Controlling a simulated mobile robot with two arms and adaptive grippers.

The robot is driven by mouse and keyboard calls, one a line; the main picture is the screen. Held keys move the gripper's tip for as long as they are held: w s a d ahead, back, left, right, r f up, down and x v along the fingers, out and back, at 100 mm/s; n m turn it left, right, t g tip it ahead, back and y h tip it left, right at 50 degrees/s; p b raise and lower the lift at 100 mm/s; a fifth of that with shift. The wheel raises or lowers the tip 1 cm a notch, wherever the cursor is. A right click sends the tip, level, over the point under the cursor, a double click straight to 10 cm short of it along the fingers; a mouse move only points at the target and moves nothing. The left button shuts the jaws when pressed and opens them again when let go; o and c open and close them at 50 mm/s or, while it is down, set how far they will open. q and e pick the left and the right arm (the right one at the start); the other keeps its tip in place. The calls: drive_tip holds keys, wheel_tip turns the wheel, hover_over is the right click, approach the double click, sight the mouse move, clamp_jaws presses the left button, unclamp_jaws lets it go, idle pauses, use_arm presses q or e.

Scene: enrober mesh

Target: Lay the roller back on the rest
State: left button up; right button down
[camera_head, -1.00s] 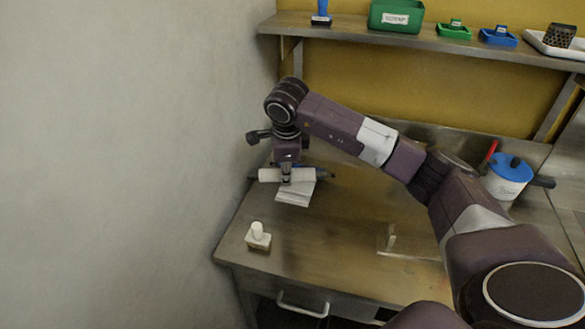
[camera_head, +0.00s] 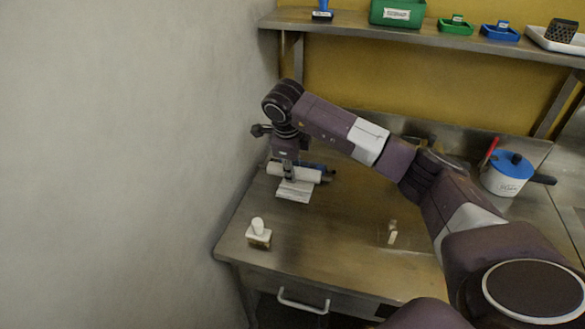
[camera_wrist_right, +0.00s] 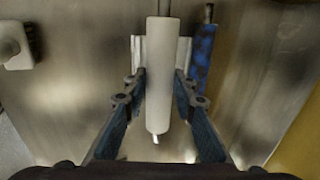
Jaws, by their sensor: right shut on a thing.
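The white roller (camera_head: 308,174) is held crosswise in my right gripper (camera_head: 289,179) at the back left of the steel table. In the right wrist view the roller (camera_wrist_right: 158,105) lies between the two fingers of the right gripper (camera_wrist_right: 160,78), which press on its sides; a metal rod shows at its far end. A pale ridged piece, which looks like the rest (camera_head: 294,192), is under the gripper. It also shows behind the roller in the wrist view (camera_wrist_right: 185,52). I cannot tell whether roller and rest touch. My left gripper is not in view.
A blue cylinder with a dark end (camera_wrist_right: 203,58) lies close beside the roller. A white-handled block (camera_head: 259,236) stands near the table's front left. A small pale piece (camera_head: 392,237) is at the right; a blue-lidded pot (camera_head: 507,180) stands beyond. The wall is close on the left.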

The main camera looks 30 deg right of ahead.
sight(292, 194)
drive_tip(key=shift+f+b, duration=1.7)
drive_tip(key=shift+f, duration=0.95)
drive_tip(key=shift+f, duration=0.1)
drive_tip(key=c, duration=1.5)
unclamp_jaws()
drive_tip(key=shift+r+p, duration=2.05)
drive_tip(key=shift+r, duration=1.45)
